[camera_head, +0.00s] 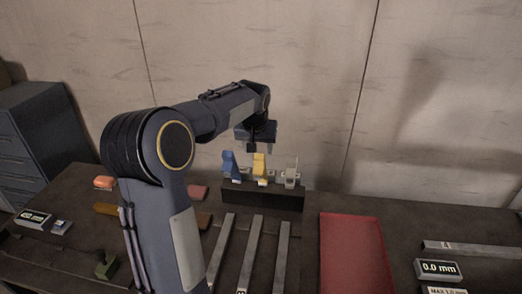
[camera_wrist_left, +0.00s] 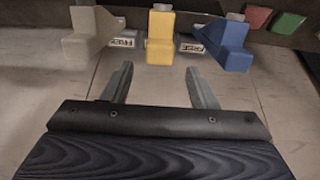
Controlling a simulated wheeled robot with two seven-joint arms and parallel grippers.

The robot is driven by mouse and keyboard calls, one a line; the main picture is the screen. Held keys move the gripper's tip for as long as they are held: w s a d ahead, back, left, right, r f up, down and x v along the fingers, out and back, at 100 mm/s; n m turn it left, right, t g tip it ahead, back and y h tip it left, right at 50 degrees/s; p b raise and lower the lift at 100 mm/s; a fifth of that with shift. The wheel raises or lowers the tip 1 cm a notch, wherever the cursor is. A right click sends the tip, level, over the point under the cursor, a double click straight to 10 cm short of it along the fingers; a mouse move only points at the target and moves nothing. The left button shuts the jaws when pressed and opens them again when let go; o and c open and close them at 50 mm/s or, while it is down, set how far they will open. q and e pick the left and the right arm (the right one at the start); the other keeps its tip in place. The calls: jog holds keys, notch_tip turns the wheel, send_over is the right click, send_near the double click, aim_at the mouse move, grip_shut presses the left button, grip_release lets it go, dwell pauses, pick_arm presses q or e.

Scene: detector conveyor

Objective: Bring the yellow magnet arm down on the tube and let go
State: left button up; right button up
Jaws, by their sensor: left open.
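The yellow magnet arm (camera_head: 259,164) stands between a blue arm (camera_head: 229,163) and a grey arm (camera_head: 291,174) on a dark block (camera_head: 262,196) at the back of the table. My left gripper (camera_head: 257,143) is just above the yellow arm in the head view. In the left wrist view the yellow arm (camera_wrist_left: 160,38) lies beyond the fingertips, roughly centred between the open fingers (camera_wrist_left: 158,72); nothing is held. Long grey bars (camera_head: 247,252) lie in front of the block; I cannot tell whether one is the tube. My right gripper is out of view.
A red tray (camera_head: 353,250) lies right of the bars. A display reading 0.0 mm (camera_head: 438,269) and another bar (camera_head: 470,250) are at the far right. Small coloured items lie left, partly behind my arm. A wall closes the back.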

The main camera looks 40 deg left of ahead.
aim_at(259, 154)
pick_arm(q)
jog(key=shift+p+x, duration=0.35)
jog(key=shift+x, duration=1.9)
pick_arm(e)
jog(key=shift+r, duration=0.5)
pick_arm(q)
jog(key=shift+c, duration=0.4)
jog(key=c, duration=0.7)
jog(key=shift+f, duration=0.1)
jog(key=shift+c, duration=0.5)
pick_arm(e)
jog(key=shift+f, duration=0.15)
